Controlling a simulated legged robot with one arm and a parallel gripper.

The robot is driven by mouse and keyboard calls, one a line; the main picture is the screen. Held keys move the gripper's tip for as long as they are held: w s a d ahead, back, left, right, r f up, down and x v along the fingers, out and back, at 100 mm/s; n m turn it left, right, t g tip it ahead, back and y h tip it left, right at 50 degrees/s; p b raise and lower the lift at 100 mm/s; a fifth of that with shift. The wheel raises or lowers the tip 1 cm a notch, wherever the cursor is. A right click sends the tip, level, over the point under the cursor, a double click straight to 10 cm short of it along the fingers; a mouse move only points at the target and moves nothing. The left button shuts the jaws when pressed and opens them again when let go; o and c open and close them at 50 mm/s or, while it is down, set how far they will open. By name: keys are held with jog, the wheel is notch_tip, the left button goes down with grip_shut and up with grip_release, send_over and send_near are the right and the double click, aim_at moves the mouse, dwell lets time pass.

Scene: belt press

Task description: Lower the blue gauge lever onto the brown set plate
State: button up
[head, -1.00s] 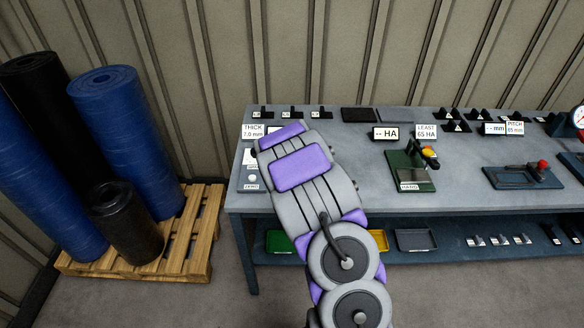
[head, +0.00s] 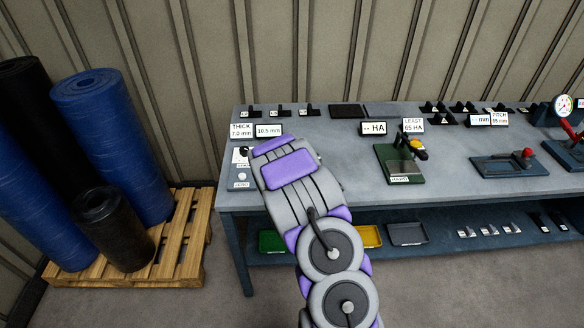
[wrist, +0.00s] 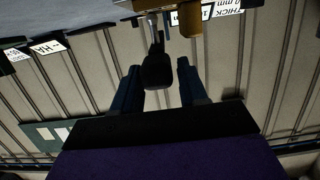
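The thickness gauge stands at the left end of the bench, mostly hidden behind my arm in the head view. Its display (head: 268,130) shows a reading that looks like 10.5 mm, beside a card (head: 241,130) reading THICK 7.0 mm. In the wrist view a dark knob (wrist: 158,72) on a thin metal stem lies between the two fingers of my gripper (wrist: 160,66). The fingers stand apart, with a narrow gap visible at the right of the knob. A brown block (wrist: 190,20) shows just beyond the knob. The lever's blue parts cannot be made out.
On the grey bench (head: 330,180), a green hardness tester (head: 398,165) and a dark blue device with a red knob (head: 510,164) stand to the right. Trays lie on the lower shelf. A pallet (head: 185,240) with blue and black rolls stands at the left.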

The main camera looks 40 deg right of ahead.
jog(key=shift+o, duration=1.2)
jog(key=shift+s, duration=0.1)
jog(key=p+v, duration=0.6)
jog(key=v, duration=0.3)
jog(key=shift+s+a+r+p, duration=0.15)
jog(key=shift+r+p, duration=0.1)
jog(key=shift+p, duration=0.9)
jog(key=p+v, duration=0.7)
jog(key=p, duration=0.4)
jog(key=shift+s+a+f+p, duration=0.15)
jog(key=shift+s+f+p, duration=0.05)
jog(key=shift+s+p, duration=0.1)
